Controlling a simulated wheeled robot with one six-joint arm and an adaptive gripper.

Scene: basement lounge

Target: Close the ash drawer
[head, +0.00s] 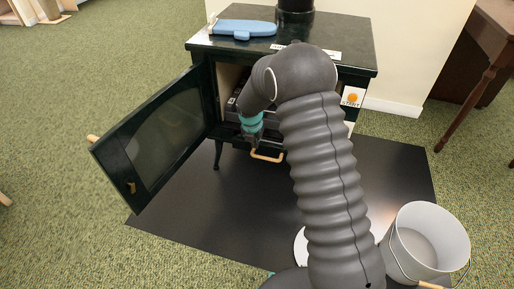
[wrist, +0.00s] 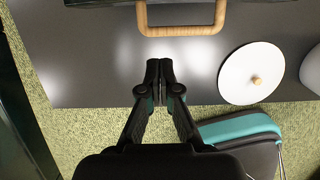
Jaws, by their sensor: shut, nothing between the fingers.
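The ash drawer's light wooden handle (head: 267,156) shows low on the front of the dark green stove (head: 359,56), below the firebox opening. My arm covers much of the stove front, so how far out the drawer stands is hard to tell. In the wrist view the handle (wrist: 183,27) is at the top centre, joined to a dark edge. My gripper (wrist: 166,64) is shut and empty, with its fingertips just below the handle in the picture and apart from it.
The stove's glass door (head: 160,140) stands wide open to the left. A black floor mat (head: 215,215) lies beneath. A white bucket (head: 430,235) and a white lid with a knob (wrist: 236,75) are at the right. A blue object (head: 243,28) lies on the stove top.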

